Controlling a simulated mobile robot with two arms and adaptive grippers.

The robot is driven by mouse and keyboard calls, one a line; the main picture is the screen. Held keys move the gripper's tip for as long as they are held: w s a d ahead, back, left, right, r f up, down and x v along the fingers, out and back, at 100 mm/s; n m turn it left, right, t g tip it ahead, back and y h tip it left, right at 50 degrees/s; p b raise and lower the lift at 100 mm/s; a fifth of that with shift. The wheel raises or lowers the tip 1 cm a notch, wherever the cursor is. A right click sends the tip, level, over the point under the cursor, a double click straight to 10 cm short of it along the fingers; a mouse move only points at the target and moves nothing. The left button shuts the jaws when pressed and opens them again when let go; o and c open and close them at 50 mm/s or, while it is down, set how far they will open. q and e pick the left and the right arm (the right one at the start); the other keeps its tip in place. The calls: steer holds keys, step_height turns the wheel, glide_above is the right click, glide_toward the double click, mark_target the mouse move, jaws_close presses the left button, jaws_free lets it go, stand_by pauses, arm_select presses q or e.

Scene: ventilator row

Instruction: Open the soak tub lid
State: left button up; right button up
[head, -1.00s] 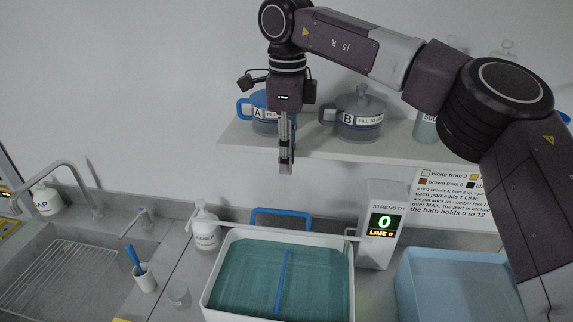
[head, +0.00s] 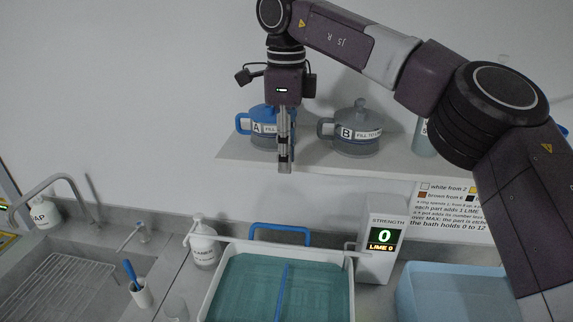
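The soak tub (head: 214,296) is a white rectangular tub at the bottom centre of the head view, cut off by the lower edge. A teal surface (head: 245,290) fills its top, with a blue bar (head: 281,292) running across the middle. I cannot tell whether the teal surface is a lid or liquid. A blue loop handle (head: 280,228) stands at the tub's back edge. My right gripper (head: 285,165) points down in front of the shelf, above and behind the tub, apart from it. Its fingers are seen edge-on, so their opening is unclear. My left gripper is out of view.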

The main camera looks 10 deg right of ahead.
step_height(320, 180, up, 5)
steer(key=shift+s, duration=0.1)
steer(key=shift+c, duration=0.4)
